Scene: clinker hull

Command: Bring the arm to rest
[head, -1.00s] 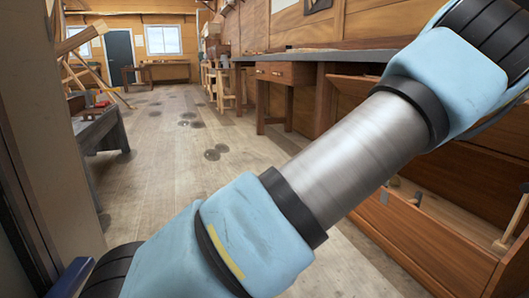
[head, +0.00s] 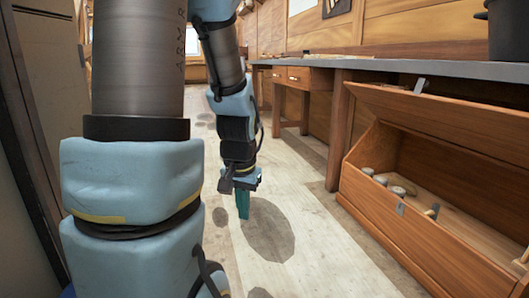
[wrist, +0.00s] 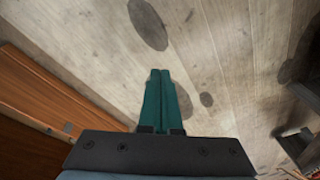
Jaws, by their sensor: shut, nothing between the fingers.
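My gripper (head: 242,204) hangs pointing down above the wooden floor in the middle of the head view. Its green fingers are together with nothing between them. In the wrist view my gripper (wrist: 160,74) also shows shut and empty over the bare floorboards. My arm fills the left of the head view, folded with its forearm reaching down to the gripper.
An open wooden chest (head: 400,227) with a few small items inside stands at the right, below a long workbench (head: 440,67). A dark pot (head: 508,30) stands on the bench. The plank floor (head: 300,200) between has dark stains and looks clear.

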